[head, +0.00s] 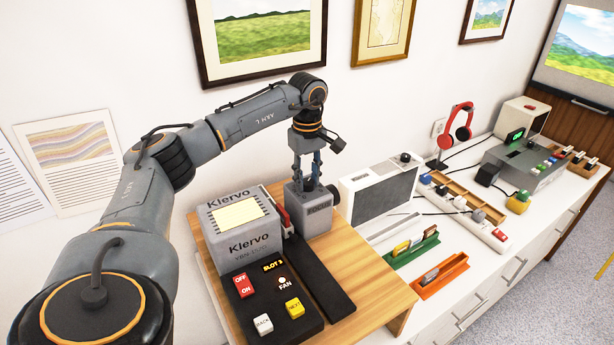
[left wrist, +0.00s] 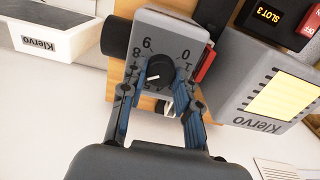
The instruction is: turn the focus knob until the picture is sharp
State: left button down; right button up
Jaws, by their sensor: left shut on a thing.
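The focus knob (left wrist: 160,72) is a dark round knob with a white mark, on a grey housing (head: 318,217) with a numbered dial. Several digits show around it; my fingers cover part of the dial. My left gripper (head: 308,182) reaches down onto the housing from above. In the left wrist view its fingers (left wrist: 160,85) are closed on the knob from both sides. The projected picture (head: 586,48), a green landscape with hills and sky, is at the upper right of the head view, cut by the edge. It looks slightly soft; its exact sharpness is hard to tell.
The grey Klervo projector (head: 238,235) stands beside the housing, with a black control panel (head: 268,300) in front. A dark lens barrel (left wrist: 115,37) juts from the housing. A white speaker-like box (head: 380,195), card racks and a power strip fill the white counter to the right.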

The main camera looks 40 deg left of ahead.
aim_at(308, 181)
pick_arm(q)
jog(key=shift+f+m, duration=0.1)
jog(key=shift+m, duration=0.6)
jog(key=shift+d, duration=0.1)
jog(key=c, duration=1)
grip_release()
notch_tip(308, 181, up, 12)
jog(key=shift+r, duration=0.1)
